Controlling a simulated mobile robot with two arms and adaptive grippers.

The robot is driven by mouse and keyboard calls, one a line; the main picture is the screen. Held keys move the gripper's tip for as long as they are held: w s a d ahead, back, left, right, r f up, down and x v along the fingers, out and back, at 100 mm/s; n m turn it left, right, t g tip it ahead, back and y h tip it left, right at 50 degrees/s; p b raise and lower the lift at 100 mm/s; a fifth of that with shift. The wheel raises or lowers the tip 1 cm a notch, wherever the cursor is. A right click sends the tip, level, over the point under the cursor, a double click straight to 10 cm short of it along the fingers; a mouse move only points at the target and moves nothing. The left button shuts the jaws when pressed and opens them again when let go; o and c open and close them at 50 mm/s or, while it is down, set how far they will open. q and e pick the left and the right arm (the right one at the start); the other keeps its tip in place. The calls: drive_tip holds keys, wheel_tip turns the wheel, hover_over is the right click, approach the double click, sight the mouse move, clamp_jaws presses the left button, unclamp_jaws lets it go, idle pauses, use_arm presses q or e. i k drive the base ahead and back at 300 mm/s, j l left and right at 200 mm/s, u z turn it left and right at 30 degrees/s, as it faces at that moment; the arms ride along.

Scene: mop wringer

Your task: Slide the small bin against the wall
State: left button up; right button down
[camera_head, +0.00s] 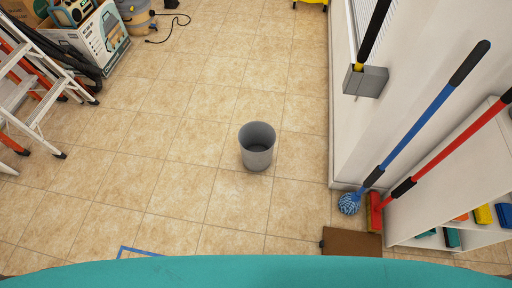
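A small grey bin (257,158) stands upright on the tiled floor near the middle of the head view. It is open at the top and looks empty. The white wall (395,80) is on the right, and a strip of bare floor separates it from the bin. Neither of my grippers shows in this view.
A blue-handled mop (420,120) and a red-handled broom (440,150) lean by a white shelf (440,205) on the right. A brown box (351,242) lies near it. A ladder (38,90) and boxes stand at left. Blue tape (130,250) marks the floor. The floor around the bin is clear.

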sight(257, 139)
drive_tip(key=i+j, duration=0.25)
drive_tip(key=i, duration=0.15)
drive_tip(key=i+j+u, duration=0.15)
drive_tip(key=i, duration=0.25)
drive_tip(key=j, duration=0.1)
